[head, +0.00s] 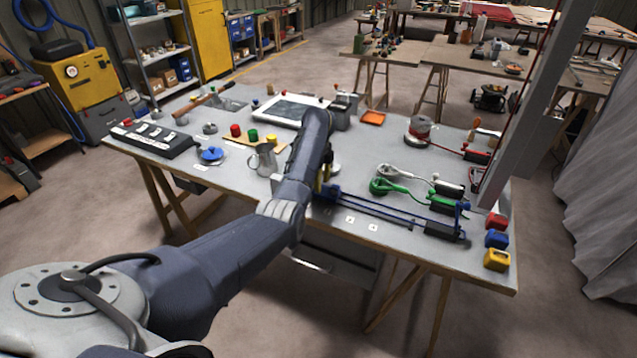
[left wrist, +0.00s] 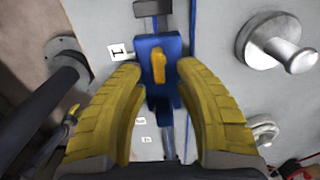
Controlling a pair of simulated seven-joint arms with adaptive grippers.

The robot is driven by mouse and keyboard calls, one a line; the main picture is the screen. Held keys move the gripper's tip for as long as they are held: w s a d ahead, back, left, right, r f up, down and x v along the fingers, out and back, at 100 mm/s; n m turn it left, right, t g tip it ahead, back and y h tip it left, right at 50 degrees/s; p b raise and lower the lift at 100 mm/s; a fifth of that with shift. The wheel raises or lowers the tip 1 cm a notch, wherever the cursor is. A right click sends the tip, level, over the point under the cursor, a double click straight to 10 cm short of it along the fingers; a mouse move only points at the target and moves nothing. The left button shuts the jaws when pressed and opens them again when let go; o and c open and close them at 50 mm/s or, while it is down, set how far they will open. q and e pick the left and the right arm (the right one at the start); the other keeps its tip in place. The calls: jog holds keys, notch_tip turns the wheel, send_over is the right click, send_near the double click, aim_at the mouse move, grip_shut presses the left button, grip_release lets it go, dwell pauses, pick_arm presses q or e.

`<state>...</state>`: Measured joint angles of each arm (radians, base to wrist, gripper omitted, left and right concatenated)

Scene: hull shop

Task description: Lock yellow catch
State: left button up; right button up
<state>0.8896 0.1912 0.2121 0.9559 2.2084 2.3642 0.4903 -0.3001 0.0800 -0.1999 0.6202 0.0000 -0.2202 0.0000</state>
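The yellow catch (left wrist: 158,68) is a small lever on a blue block (left wrist: 171,46) in the left wrist view. It lies roughly lengthwise on the block, slightly tilted. My left gripper (left wrist: 160,88) has its two yellow fingers apart, one on each side of the block's near part, with nothing gripped between them. In the head view my left gripper (head: 324,184) is low over the table's front part, at the left end of a blue rail assembly (head: 385,211). My arm hides the catch there. My right gripper is not in view.
A metal knob (left wrist: 290,55) stands right of the block. A steel jug (head: 264,160) is left of my arm on the table (head: 365,160). Green and white cables with connectors (head: 392,184) lie to the right. Red, blue and yellow blocks (head: 497,240) sit at the right edge.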

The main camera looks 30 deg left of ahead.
pick_arm(q)
grip_shut()
dwell(0.5)
jog(key=m, duration=0.3)
jog(key=shift+s+d+f, duration=0.1)
jog(key=shift+s, duration=0.1)
jog(key=m, duration=0.4)
jog(key=shift+s, duration=0.35)
jog(key=m, duration=0.4)
jog(key=a+m, duration=0.1)
jog(key=shift+s+m, duration=0.25)
jog(key=shift+m, duration=0.15)
jog(key=shift+s+a+m, duration=0.1)
jog(key=shift+a+m, duration=0.1)
jog(key=shift+m, duration=1.1)
jog(key=shift+s+a+m, duration=0.1)
jog(key=shift+a+m, duration=0.05)
jog(key=shift+m, duration=1.15)
